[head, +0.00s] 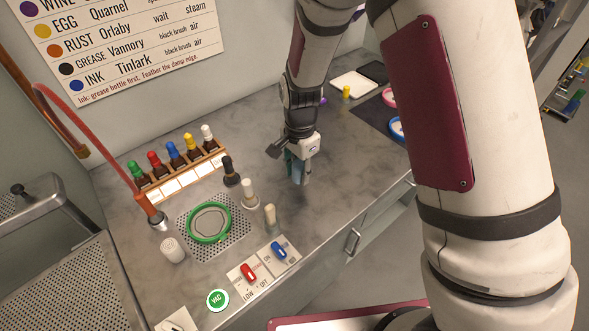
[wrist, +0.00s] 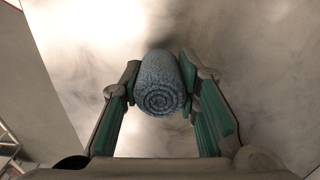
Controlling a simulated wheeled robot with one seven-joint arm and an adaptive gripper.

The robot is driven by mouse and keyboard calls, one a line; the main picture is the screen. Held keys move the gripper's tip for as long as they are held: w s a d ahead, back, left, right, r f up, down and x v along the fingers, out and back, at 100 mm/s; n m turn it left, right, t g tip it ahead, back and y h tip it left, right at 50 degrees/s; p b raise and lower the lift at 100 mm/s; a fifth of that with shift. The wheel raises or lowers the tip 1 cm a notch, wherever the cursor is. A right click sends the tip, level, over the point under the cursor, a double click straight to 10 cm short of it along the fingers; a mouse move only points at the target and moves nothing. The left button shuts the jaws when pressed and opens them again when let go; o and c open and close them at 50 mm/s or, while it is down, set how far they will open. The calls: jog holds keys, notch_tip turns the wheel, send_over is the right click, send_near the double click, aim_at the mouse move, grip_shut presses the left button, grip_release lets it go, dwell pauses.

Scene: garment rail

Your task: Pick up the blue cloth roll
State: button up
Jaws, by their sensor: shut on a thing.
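The blue cloth roll (wrist: 160,85) is between the two fingers of my gripper (wrist: 165,92) in the wrist view, its spiral end facing the camera. The green-padded fingers are shut on its sides. In the head view my gripper (head: 297,165) points down over the grey counter, right of the bottles, and the roll (head: 299,175) shows partly below the fingers. I cannot tell whether the roll touches the counter.
A rack (head: 180,176) of several coloured-cap bottles stands on the counter (head: 335,190) at left. A green ring (head: 209,222) lies on a perforated plate, with a dark bottle (head: 230,172) and pale bottles beside it. Red and blue switches (head: 279,250) sit in front.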

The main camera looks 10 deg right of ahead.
jog(key=s+d, duration=0.2)
jog(key=s, duration=0.2)
jog(key=s+d+r, duration=0.1)
jog(key=s+d, duration=0.1)
jog(key=s, duration=0.2)
jog(key=s+d, duration=0.2)
jog(key=s, duration=0.2)
jog(key=shift+s+r, duration=0.2)
jog(key=shift+r, duration=0.3)
jog(key=shift+d, duration=0.1)
